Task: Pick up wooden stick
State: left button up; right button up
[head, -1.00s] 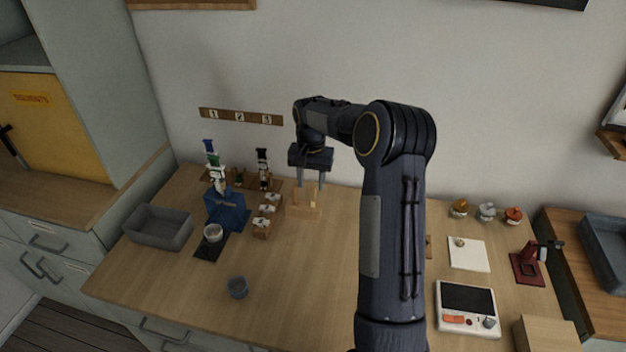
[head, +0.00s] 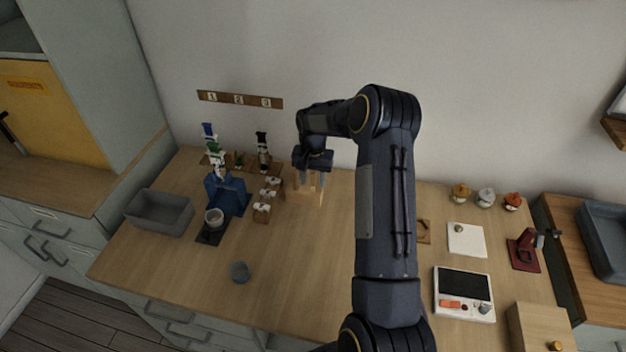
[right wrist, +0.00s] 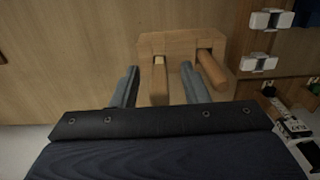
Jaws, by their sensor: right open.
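A light wooden holder (head: 306,196) stands near the back of the table, and its front also shows in the right wrist view (right wrist: 180,42). A wooden stick (right wrist: 159,82) stands out of it, between the fingers in the right wrist view. A second, browner wooden piece (right wrist: 212,70) sits in the holder outside the fingers, to their right. My right gripper (head: 312,178) is over the holder, fingers down; in the right wrist view the open fingers (right wrist: 160,88) flank the stick with gaps. My left gripper is not in view.
A blue stand (head: 226,195) and small white-topped wooden blocks (head: 266,200) are left of the holder. A grey bin (head: 160,212) and small grey cup (head: 239,271) stand further left and in front. A white scale (head: 464,293) is at right. The front middle is clear.

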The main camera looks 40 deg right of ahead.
grip_shut()
jog(key=shift+r, duration=0.1)
